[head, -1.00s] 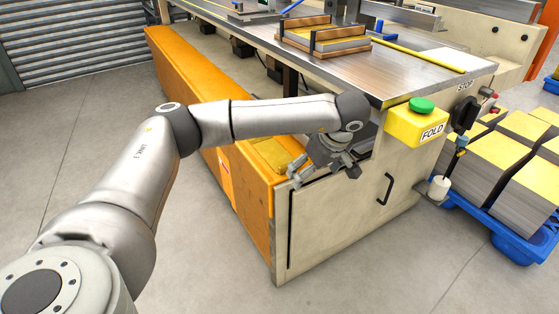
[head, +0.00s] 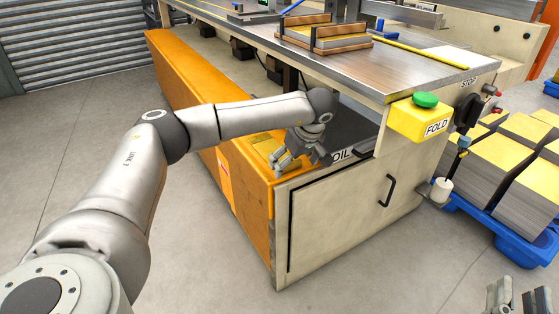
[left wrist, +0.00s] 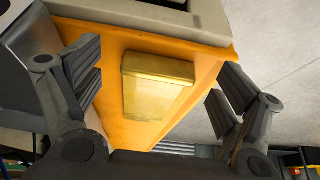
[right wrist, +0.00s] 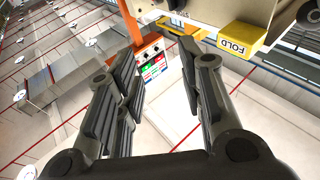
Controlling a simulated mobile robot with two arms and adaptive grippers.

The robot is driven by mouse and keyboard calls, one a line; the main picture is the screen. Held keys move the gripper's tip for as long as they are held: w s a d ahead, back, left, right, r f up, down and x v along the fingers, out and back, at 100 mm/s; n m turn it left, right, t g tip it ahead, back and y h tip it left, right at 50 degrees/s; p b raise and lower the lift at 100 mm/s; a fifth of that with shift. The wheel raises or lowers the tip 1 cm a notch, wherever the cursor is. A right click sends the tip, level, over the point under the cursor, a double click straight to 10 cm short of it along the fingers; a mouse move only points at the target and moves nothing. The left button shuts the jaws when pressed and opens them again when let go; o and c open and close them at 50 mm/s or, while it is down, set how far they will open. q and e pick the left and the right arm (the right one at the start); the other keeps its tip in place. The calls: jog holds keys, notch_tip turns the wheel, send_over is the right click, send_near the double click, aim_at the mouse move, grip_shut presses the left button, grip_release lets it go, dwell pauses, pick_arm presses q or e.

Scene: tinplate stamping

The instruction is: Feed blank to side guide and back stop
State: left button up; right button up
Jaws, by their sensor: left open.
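Gold-topped blanks (head: 338,40) sit in a wooden-sided holder (head: 345,46) on the metal machine table (head: 430,72). A separate gold, box-like piece (left wrist: 157,85) lies on the orange beam in the left wrist view; I cannot tell what it is. My left gripper (head: 299,160) is open and empty above the beam's near end, with the gold piece between its fingers in that view. My right gripper (head: 518,294) is at the lower right corner of the head view; the right wrist view shows its fingers (right wrist: 160,75) apart and empty. I cannot clearly identify the side guide or back stop.
The orange beam (head: 205,95) runs along the machine's left side. A yellow FOLD box (head: 415,122) with a green button juts from the table corner. A dark OIL tray (head: 350,130) is beside my left gripper. Stacked sheets (head: 500,160) stand on a blue pallet at right.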

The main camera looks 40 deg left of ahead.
pick_arm(q)
jog(key=shift+a+f, duration=0.2)
jog(key=shift+f, duration=0.25)
jog(key=c, duration=1)
jog(key=shift+r, duration=0.1)
